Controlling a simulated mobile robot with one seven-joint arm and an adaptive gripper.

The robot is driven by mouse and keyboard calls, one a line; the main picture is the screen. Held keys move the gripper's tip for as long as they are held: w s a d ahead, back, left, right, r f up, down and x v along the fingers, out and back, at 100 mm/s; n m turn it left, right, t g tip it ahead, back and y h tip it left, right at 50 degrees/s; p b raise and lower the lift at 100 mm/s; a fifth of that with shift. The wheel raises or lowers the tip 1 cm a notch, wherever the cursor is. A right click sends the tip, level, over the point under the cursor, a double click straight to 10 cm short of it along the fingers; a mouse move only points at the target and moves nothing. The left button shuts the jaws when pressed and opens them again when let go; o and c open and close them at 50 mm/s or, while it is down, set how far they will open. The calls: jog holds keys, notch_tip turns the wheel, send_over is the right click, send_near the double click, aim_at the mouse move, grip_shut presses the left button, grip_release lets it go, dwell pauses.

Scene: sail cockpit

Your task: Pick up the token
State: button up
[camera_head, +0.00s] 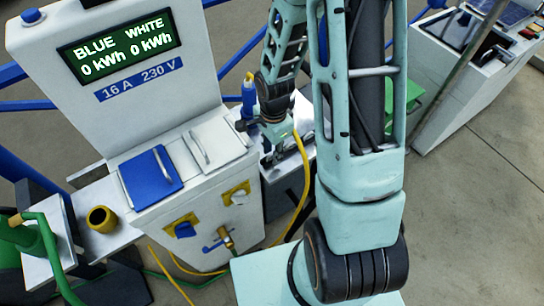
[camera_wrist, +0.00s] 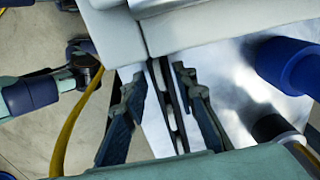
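My gripper (camera_wrist: 157,80) is open in the wrist view, its two dark blue-grey fingers apart. Between the fingers, over a shiny metal plate (camera_wrist: 228,85), is a narrow dark strip (camera_wrist: 166,95) with pale spots along it. I cannot tell whether this strip is the token or a slot; no token shows clearly. The fingers do not appear closed on anything. In the head view my gripper (camera_head: 281,152) is low beside the right side of the white power pedestal (camera_head: 200,155), small and partly hidden by its own arm.
The pedestal carries a blue flap (camera_head: 150,178), a white flap (camera_head: 212,143) and a display reading 0 kWh for blue and white. A blue cylinder (camera_wrist: 290,65) stands right of my fingers. A yellow cable (camera_head: 299,195) hangs nearby. A yellow cup (camera_head: 101,219) stands at left.

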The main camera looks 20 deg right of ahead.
jog(key=shift+c, duration=0.2)
grip_shut()
jog(key=shift+r, duration=0.2)
